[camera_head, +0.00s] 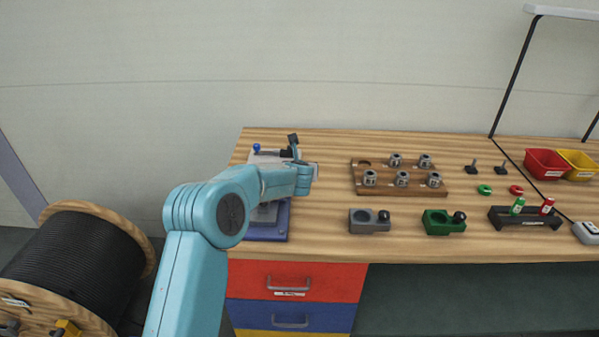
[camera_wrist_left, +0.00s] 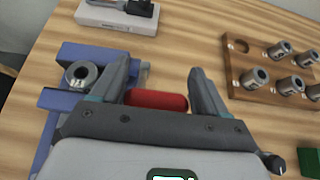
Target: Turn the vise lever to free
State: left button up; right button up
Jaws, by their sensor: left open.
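The blue vise (camera_head: 267,222) stands at the left end of the wooden bench, partly hidden by my left arm in the head view. In the left wrist view its blue body (camera_wrist_left: 90,54) lies left of my gripper, with a round metal part (camera_wrist_left: 81,74) in it. A red bar (camera_wrist_left: 157,100), which looks like the vise lever's grip, shows between the fingers of my left gripper (camera_wrist_left: 160,72). The fingers are apart; I cannot tell whether they touch the bar. In the head view the left gripper (camera_head: 299,157) is above the vise. The right gripper is out of view.
A white block with a dark tool (camera_wrist_left: 118,16) stands behind the vise. A wooden rack (camera_head: 385,185) with metal cylinders is to the right. A grey block (camera_head: 368,226) and a green block (camera_head: 441,228), with black knobs, stand near the front. A cable reel (camera_head: 75,262) stands left of the bench.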

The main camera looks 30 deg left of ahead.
pick_arm(q)
jog(key=b+v, duration=0.3)
jog(key=v, duration=1.2)
jog(key=shift+w+a+f, duration=0.1)
jog(key=c, duration=0.9)
jog(key=shift+s+a+n+y, duration=0.9)
jog(key=shift+n, duration=0.2)
grip_shut()
jog(key=s+d+f+m+t+b, duration=0.1)
jog(key=s+d+f+t+b, duration=0.15)
jog(key=f+b, duration=0.35)
jog(key=s+d+f+m+t+b, duration=0.1)
jog(key=d+f+t+b, duration=0.15)
jog(key=f+b, duration=0.4)
jog(key=w+a+r+p, duration=0.3)
jog(key=w+a, duration=0.2)
jog(key=w, duration=0.6)
jog(key=shift+a+r+g+y, duration=0.2)
jog(key=shift+a+g+y, duration=0.2)
